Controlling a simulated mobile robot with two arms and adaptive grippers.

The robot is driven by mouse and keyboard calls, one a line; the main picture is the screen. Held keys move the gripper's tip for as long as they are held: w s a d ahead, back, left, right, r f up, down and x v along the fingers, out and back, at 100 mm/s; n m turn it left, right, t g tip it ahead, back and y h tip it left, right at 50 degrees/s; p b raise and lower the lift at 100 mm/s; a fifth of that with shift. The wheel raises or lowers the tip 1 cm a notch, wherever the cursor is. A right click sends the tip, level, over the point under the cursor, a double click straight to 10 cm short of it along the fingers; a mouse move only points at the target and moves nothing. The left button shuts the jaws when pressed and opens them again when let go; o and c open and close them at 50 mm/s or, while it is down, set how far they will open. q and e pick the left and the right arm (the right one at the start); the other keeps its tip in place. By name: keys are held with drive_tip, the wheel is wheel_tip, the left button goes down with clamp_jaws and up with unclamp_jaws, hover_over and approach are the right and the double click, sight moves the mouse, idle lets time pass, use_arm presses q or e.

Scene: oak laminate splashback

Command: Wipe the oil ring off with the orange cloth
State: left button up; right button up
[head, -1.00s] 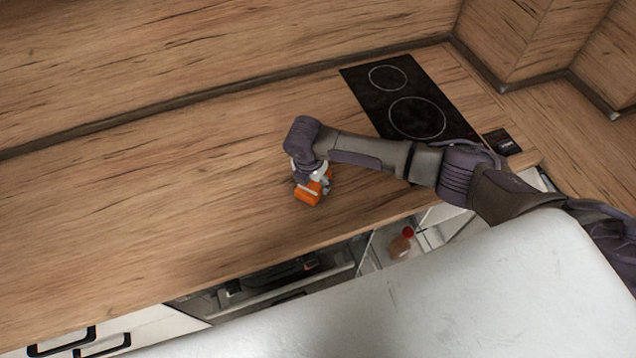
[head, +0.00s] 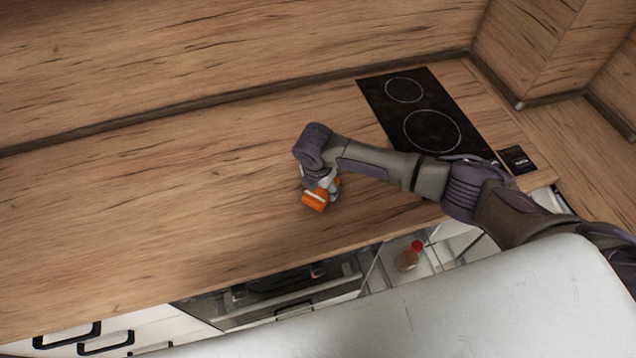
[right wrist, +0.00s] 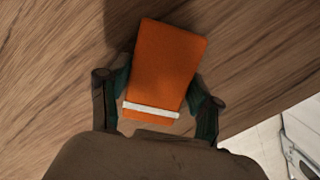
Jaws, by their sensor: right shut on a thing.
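The orange cloth (head: 315,201) is a folded block with a white stripe near one end. My right gripper (head: 324,188) is shut on it and holds it at the wooden countertop, left of the hob. In the right wrist view the cloth (right wrist: 166,68) lies between the two fingers (right wrist: 158,100), its far end sticking out past them. I cannot tell whether the cloth touches the counter. No oil ring shows on the visible wood; the patch under the cloth and gripper is hidden. My left gripper is not in view.
The countertop (head: 150,210) is clear to the left. A black hob (head: 425,115) with two rings lies at the back right. Below the front edge, an open compartment holds a red-capped bottle (head: 408,259). A wooden splashback (head: 200,50) rises behind.

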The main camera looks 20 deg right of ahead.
sight(337, 201)
drive_tip(key=shift+s+d+f, duration=0.1)
drive_tip(key=shift+s+d, duration=0.15)
drive_tip(key=shift+s, duration=0.05)
drive_tip(key=shift+s+d+p, duration=0.55)
drive_tip(key=shift+s+p, duration=0.15)
drive_tip(key=shift+p, duration=0.2)
drive_tip(key=shift+s+d, duration=0.7)
drive_tip(key=shift+w+a+b, duration=0.7)
drive_tip(key=shift+w+a, duration=0.3)
drive_tip(key=shift+w, duration=0.15)
drive_tip(key=shift+r+p, duration=0.8)
drive_tip(key=shift+r, duration=1.8)
